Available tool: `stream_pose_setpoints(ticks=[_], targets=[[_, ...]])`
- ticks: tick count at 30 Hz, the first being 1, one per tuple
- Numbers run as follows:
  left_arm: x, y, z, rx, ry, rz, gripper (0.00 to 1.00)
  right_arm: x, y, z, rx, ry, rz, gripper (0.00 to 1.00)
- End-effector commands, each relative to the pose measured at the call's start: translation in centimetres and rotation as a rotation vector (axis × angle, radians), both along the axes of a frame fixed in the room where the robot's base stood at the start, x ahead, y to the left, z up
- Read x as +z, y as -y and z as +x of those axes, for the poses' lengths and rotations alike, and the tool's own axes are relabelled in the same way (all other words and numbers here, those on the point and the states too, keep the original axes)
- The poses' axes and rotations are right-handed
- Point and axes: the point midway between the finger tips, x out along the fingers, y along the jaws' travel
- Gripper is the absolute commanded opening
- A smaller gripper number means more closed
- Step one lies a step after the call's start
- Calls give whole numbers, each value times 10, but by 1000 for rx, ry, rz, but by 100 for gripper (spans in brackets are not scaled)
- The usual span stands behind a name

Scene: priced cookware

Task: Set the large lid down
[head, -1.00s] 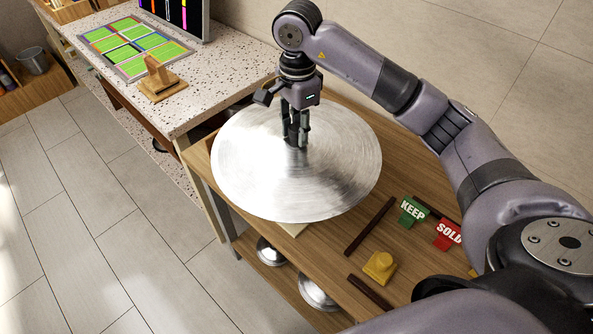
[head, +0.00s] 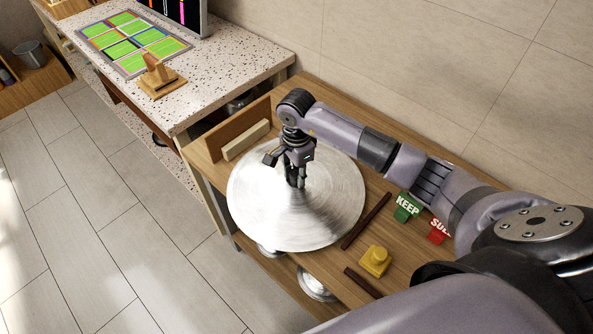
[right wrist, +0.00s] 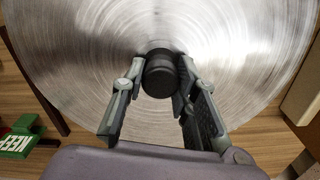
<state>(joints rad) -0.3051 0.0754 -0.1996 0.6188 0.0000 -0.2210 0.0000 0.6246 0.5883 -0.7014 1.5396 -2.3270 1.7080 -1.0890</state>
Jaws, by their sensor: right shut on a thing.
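The large lid (head: 335,215) is a wide round disc of brushed metal. It lies roughly level over the wooden table (head: 400,130), and its front left edge reaches over the table's front edge. My right gripper (head: 296,184) is above its middle, pointing down. In the right wrist view, the fingers of the right gripper (right wrist: 158,88) are shut on the lid's black knob (right wrist: 159,72). The lid (right wrist: 80,75) fills most of that view. Whether its underside touches the table is hidden. My left gripper is not in view.
A green KEEP sign (head: 407,208), a red sign (head: 438,232), a yellow block (head: 375,261) and dark strips (head: 367,220) lie right of the lid. An upright wooden board (head: 228,130) and a pale bar (head: 246,140) are behind left. Smaller lids (head: 316,284) sit below.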

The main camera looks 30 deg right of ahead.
Motion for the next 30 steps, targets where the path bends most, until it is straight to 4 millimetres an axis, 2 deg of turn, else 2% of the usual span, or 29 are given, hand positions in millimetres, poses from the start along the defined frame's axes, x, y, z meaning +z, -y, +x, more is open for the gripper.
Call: stream_pose_setpoints(ticks=[9, 10, 18, 30], targets=[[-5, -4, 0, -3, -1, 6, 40, -3, 0, 1, 1, 3, 0, 0], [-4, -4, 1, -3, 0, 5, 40, -3, 0, 1, 1, 2, 0, 29], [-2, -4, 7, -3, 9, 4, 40, -2, 0, 0, 1, 2, 1, 47], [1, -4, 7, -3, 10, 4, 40, 3, 0, 1, 0, 3, 1, 48]])
